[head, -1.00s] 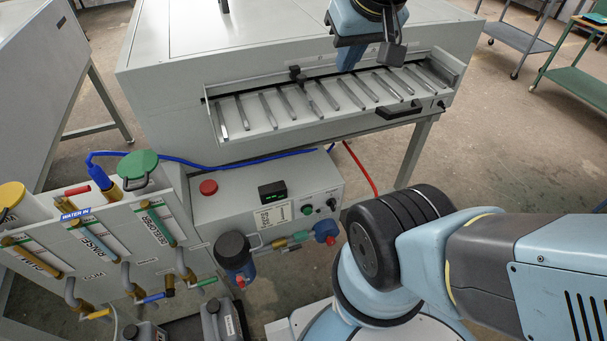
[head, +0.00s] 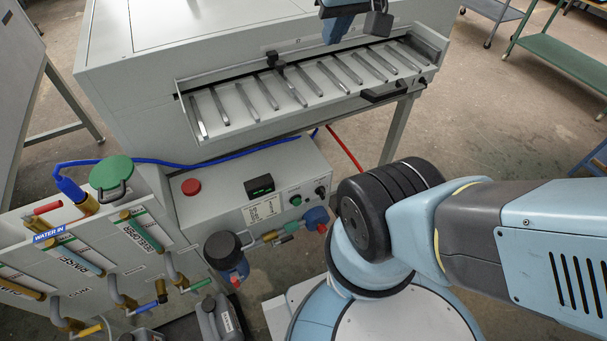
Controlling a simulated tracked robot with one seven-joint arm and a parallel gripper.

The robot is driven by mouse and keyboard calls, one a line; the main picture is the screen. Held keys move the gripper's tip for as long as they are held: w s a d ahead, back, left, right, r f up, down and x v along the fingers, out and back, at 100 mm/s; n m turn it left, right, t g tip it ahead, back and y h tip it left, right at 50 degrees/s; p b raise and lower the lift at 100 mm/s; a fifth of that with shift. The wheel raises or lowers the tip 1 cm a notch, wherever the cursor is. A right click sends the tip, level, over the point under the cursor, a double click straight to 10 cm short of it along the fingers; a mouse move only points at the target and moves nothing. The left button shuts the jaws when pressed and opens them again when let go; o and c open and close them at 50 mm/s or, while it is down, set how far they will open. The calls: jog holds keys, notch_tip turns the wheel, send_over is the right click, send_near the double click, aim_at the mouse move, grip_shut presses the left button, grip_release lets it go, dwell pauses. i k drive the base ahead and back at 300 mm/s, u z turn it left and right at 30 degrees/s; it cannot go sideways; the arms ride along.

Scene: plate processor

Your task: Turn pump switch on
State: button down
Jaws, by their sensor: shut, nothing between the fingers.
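A grey control box (head: 225,215) stands below the front of the plate processor (head: 130,85). Its top carries a red button (head: 191,187) and a small display with green digits (head: 259,187). Its front face has a green button (head: 296,200) and a black switch (head: 320,191) at the right end. Their labels are too small to read, so I cannot tell which is the pump switch or its setting. My gripper (head: 335,38) is partly cut off at the top edge, above the processor's slatted tray. It is shut and empty, well away from the control box.
The slatted tray (head: 212,148) has a black handle (head: 384,96) at its right. Blue and red hoses run behind the box. A dark-capped pump or filter (head: 222,248), pipes and a flow-meter panel (head: 130,272) stand at front left.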

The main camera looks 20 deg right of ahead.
aim_at(320, 191)
jog(key=z, duration=0.8)
jog(key=k, duration=1.15)
jog(key=u, duration=0.35)
